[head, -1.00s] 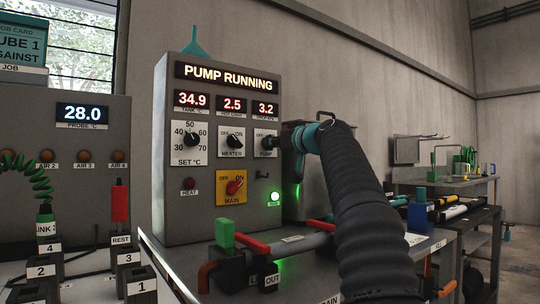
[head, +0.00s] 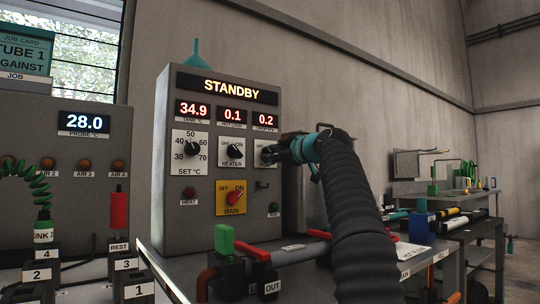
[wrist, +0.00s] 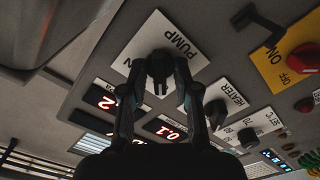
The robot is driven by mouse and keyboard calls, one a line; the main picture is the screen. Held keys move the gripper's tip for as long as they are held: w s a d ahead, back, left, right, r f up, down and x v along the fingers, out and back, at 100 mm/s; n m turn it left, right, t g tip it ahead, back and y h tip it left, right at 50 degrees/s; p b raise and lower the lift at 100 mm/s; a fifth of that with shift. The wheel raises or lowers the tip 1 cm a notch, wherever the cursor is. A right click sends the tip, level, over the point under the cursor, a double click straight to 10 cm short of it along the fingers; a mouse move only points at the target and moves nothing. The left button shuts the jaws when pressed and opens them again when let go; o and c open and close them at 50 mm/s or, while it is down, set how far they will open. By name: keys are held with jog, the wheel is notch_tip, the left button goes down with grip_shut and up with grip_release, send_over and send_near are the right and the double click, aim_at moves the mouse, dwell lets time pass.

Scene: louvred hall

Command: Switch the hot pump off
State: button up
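The grey control cabinet (head: 180,222) shows STANDBY on its top display (head: 227,86). Its small readouts show 34.9, 0.1 and 0.2. The dark pump knob (wrist: 159,67) sits on its white PUMP plate (wrist: 196,48) in the wrist view. My gripper (wrist: 160,76) has a finger on each side of this knob and appears closed on it. The green run lamp (head: 274,208) is dark.
The heater knob (head: 236,151) is left of the pump plate. The red main switch (head: 234,198) is below. Pipes with a green handle (head: 224,238) and red handle (head: 255,245) stand in front of the cabinet. A bench with tools (head: 450,225) is at the right.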

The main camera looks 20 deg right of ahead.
jog(key=shift+s, duration=0.1)
jog(key=b+v, duration=0.3)
jog(key=v, duration=0.4)
jog(key=shift+b, duration=0.3)
dwell(0.4)
